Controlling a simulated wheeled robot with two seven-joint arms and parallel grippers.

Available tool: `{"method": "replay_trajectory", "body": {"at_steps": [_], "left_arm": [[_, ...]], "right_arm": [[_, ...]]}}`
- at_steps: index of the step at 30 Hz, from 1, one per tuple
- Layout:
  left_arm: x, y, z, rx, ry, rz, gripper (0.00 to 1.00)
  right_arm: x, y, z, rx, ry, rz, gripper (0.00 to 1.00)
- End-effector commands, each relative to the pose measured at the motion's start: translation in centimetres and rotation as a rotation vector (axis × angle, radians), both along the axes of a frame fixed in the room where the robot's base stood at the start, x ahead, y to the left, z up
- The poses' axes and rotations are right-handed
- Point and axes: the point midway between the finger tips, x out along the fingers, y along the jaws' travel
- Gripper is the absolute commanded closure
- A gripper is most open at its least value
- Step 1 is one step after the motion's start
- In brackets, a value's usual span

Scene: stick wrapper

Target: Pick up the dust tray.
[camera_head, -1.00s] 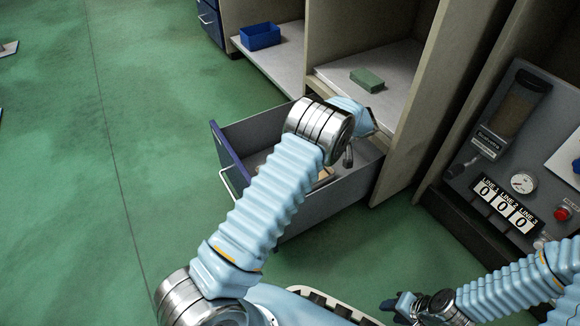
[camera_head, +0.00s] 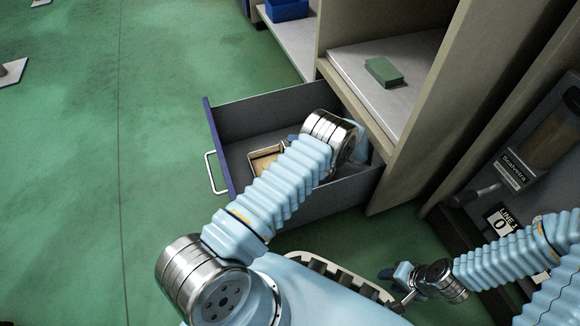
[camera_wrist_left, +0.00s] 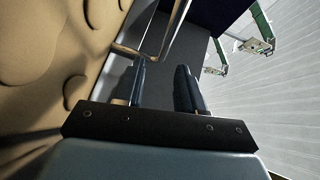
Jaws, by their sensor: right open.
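The dust tray (camera_head: 265,160) is a small pale box with tan contents. It lies in the open drawer (camera_head: 262,108), partly hidden by my left arm. In the left wrist view the lumpy tan dust (camera_wrist_left: 60,60) fills the left side, beside the tray's thin metallic rim (camera_wrist_left: 128,48). My left gripper (camera_wrist_left: 160,75) is open, its dark fingers apart close to a rim corner. I cannot tell whether the tray wall is between them. My right gripper (camera_head: 396,286) is open and empty at the lower right, away from the drawer.
The drawer has grey walls, a blue front (camera_head: 220,150) and a white handle (camera_head: 214,174). A shelf above holds a green block (camera_head: 384,72); a blue bin (camera_head: 287,9) stands further back. A dark panel (camera_head: 540,150) stands at right.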

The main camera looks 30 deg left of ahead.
Motion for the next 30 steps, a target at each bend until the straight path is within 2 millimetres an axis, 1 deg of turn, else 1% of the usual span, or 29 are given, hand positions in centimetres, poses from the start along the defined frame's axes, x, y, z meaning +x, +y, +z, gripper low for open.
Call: {"method": "replay_trajectory", "body": {"at_steps": [6,9,12,17,18,20,25,26,30], "left_arm": [[-0.8,3.4,-0.5,-0.004,0.001,0.003,0.62],[-1.0,4.6,-0.6,-0.003,0.001,0.003,0.62],[-1.1,5.1,-0.7,-0.003,-0.001,0.000,0.62],[-1.1,5.1,-0.7,-0.003,-0.001,0.000,0.62],[-1.1,5.1,-0.7,-0.003,-0.001,0.000,0.63],[-1.1,5.1,-0.7,-0.003,-0.001,0.000,0.73],[-1.1,5.1,-0.7,-0.003,-0.001,0.000,0.99],[-1.1,5.1,-0.7,-0.003,-0.001,0.000,1.00],[-1.1,5.1,-0.7,-0.003,-0.001,0.000,1.00]], "right_arm": [[0.0,0.0,-0.4,0.000,-0.001,0.000,0.57],[0.0,0.0,-0.4,0.000,-0.001,0.000,0.57],[0.0,0.0,-0.4,0.000,-0.001,0.000,0.57],[0.0,0.0,-0.4,0.000,-0.001,0.000,0.57],[0.0,0.0,-0.4,0.000,-0.001,0.000,0.57],[0.0,0.0,-0.4,0.000,-0.001,0.000,0.57],[0.0,0.0,-0.4,0.000,-0.001,0.000,0.57],[0.0,0.0,-0.4,0.000,-0.001,0.000,0.57],[0.0,0.0,-0.4,0.000,-0.001,0.000,0.57]]}}
